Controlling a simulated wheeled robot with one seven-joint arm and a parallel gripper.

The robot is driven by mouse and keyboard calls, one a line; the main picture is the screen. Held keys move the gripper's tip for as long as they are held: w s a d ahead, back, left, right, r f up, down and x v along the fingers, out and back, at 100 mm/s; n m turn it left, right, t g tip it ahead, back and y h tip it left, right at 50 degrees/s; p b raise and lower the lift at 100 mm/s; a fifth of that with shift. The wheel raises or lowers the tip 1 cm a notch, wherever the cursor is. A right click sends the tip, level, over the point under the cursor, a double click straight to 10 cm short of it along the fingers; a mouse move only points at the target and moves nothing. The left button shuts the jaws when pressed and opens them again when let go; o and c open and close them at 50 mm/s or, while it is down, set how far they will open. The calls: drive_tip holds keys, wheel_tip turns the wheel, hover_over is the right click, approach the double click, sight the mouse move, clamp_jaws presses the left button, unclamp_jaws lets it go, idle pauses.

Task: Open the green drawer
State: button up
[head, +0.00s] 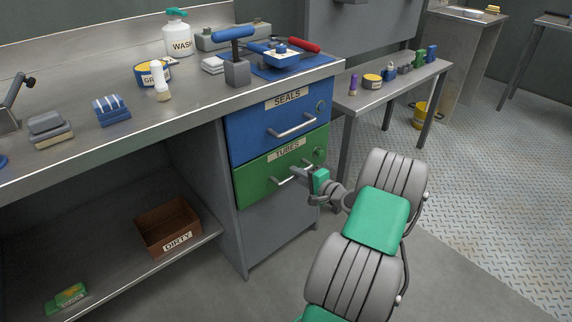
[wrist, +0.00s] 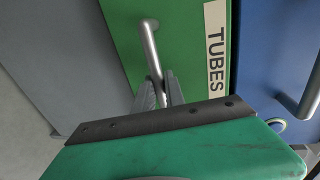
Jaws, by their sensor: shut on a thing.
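The green drawer (head: 258,184) labelled TUBES sits below the blue drawer in the grey cabinet, and its front looks flush with the cabinet. Its silver bar handle (head: 284,181) runs across its front. My gripper (head: 303,172) is at the right part of this handle. In the wrist view the green drawer (wrist: 180,40) fills the middle, and its handle (wrist: 150,45) runs down between the fingers of my gripper (wrist: 160,88). The fingers are shut on the handle, hiding its near end.
The blue drawer (head: 270,130) labelled SEALS, with its own handle (head: 292,125), is directly above. A side table (head: 400,85) with small items stands to the right. A brown DIRTY box (head: 168,226) is on the lower shelf. The floor before the cabinet is clear apart from my arm.

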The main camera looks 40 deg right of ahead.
clamp_jaws()
drive_tip(key=shift+s, duration=0.1)
drive_tip(key=shift+s+p, duration=0.3)
drive_tip(key=shift+s, duration=1.55)
drive_tip(key=o, duration=0.7)
unclamp_jaws()
